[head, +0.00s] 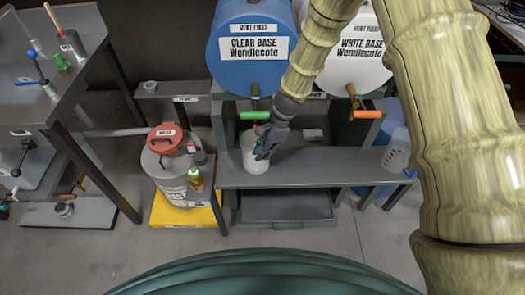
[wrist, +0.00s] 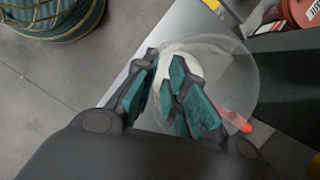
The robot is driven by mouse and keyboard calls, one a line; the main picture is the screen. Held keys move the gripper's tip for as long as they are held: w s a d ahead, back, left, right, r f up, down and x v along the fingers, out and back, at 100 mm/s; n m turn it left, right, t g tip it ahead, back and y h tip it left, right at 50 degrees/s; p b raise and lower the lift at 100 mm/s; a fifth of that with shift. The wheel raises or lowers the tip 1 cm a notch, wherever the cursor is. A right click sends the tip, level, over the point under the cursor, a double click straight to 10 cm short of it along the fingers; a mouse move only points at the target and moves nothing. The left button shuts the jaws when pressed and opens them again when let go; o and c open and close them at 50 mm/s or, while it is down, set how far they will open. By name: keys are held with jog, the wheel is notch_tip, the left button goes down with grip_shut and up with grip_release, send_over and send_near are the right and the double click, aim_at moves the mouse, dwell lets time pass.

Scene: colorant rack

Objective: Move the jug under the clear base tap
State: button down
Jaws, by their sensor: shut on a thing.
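The clear base drum (head: 247,68) is blue and lies on its side on the rack. Its tap (head: 255,97) hangs below the front face, with a green handle (head: 254,115). A whitish jug (head: 254,160) is upright at the bench below that tap; whether it touches the bench is unclear. My gripper (head: 264,146) is shut on the jug at its right side in the head view and hides part of it. In the wrist view my fingers (wrist: 172,92) overlap the see-through jug (wrist: 235,72); the exact place of grip is hard to see.
The white base drum (head: 352,62) has a tap with an orange handle (head: 367,114). A second whitish container (head: 397,152) is at the bench's right end. The grey bench (head: 310,170) is clear between them. A red-lidded bucket (head: 180,170) and small bottles stand at left.

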jog(key=c, duration=1.5)
grip_release()
jog(key=shift+f, duration=0.1)
jog(key=shift+o, duration=0.2)
jog(key=shift+w+d+r, duration=0.1)
jog(key=shift+d+r, duration=0.05)
jog(key=shift+r, duration=0.3)
jog(key=shift+w+d+r+b, duration=0.15)
jog(key=shift+d+r+b, duration=0.15)
jog(key=shift+d+r, duration=0.2)
jog(key=shift+w+d+r+b, duration=0.15)
jog(key=shift+d+r+b, duration=0.1)
jog(key=shift+d+r, duration=0.25)
jog(key=w+d+b, duration=0.1)
jog(key=w+d, duration=0.3)
jog(key=d, duration=0.6)
